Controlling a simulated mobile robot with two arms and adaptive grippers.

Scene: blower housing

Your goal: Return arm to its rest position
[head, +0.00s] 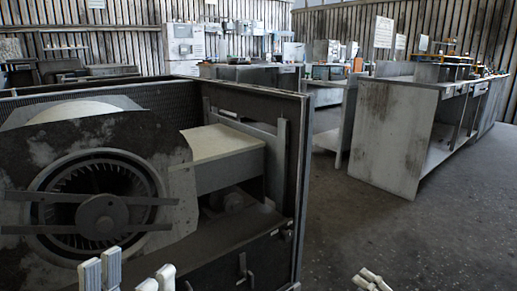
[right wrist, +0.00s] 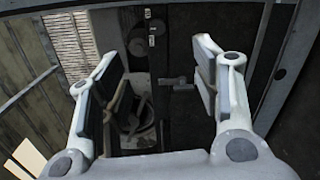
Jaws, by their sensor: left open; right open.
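The blower housing (head: 150,150) stands at the left in the head view, with a round fan (head: 100,215) behind crossbars and an open bay to its right. My left gripper (head: 132,270) is open and empty at the bottom edge, in front of the housing's lower part. Only a small piece of my right gripper (head: 371,281) shows at the bottom, to the right of the housing. In the right wrist view my right gripper (right wrist: 158,68) is open with nothing between its fingers. Dark machine parts show beyond them.
A grey workbench (head: 390,135) with items on top stands at the right. More benches and cabinets (head: 184,45) line the back. The concrete floor (head: 400,235) between the housing and the workbench is clear.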

